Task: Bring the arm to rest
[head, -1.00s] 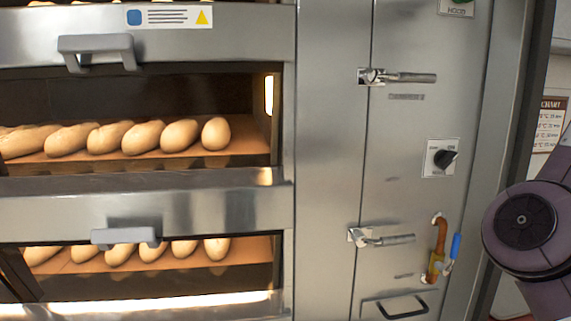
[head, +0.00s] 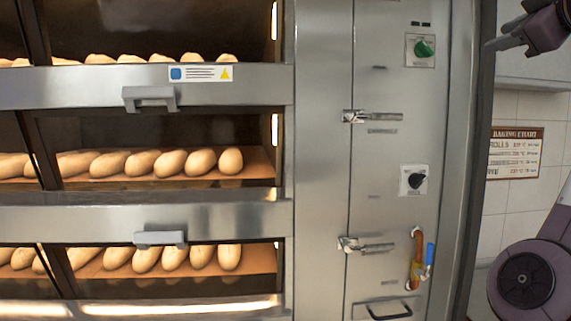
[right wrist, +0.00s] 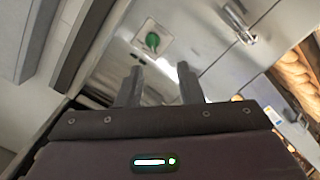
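My right gripper (head: 511,32) is at the top right of the head view, in front of the wall beside the oven. In the right wrist view its two dark fingers (right wrist: 157,88) stand apart with nothing between them. The green knob (head: 424,48) on the oven's side panel lies beyond the fingers and also shows in the right wrist view (right wrist: 152,41). The gripper is apart from the knob and panel. My left gripper is in neither view.
The deck oven holds rows of loaves (head: 198,162) behind glass doors with grey handles (head: 150,98). Side-panel latches (head: 372,116), a black knob (head: 417,180) and a pipe with a blue-handled valve (head: 429,254) jut out. A baking chart (head: 515,153) hangs on the tiled wall.

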